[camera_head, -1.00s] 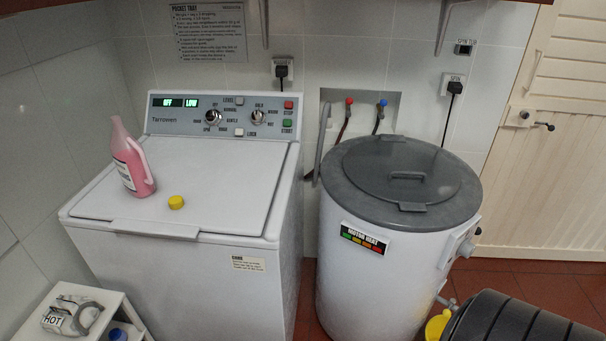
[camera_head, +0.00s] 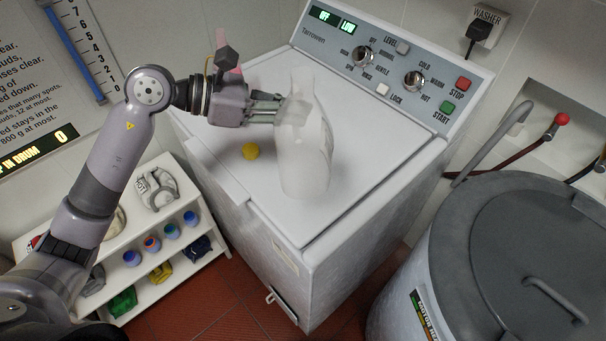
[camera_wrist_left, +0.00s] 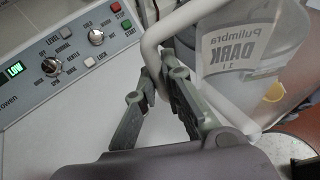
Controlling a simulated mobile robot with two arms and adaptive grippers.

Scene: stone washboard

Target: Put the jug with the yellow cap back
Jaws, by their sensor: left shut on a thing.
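My left gripper (camera_head: 268,112) is shut on the handle of a pale, translucent jug (camera_head: 306,160). The jug is upright over the front right of the washer lid; I cannot tell whether it touches. In the left wrist view my gripper's fingers (camera_wrist_left: 160,85) are at the white handle, and the jug's label (camera_wrist_left: 236,48) reads "Pulimbra DARK". I see no cap on this jug. A loose yellow cap (camera_head: 251,151) lies on the lid, left of the jug. The pink jug (camera_head: 223,45) is mostly hidden behind my left gripper. My right gripper is out of view.
The washer's control panel (camera_head: 392,68) rises behind the lid. A white shelf unit (camera_head: 128,225) with several small containers stands at the lower left. The grey-lidded drum (camera_head: 480,215) stands at the right. The lid's front left is clear around the cap.

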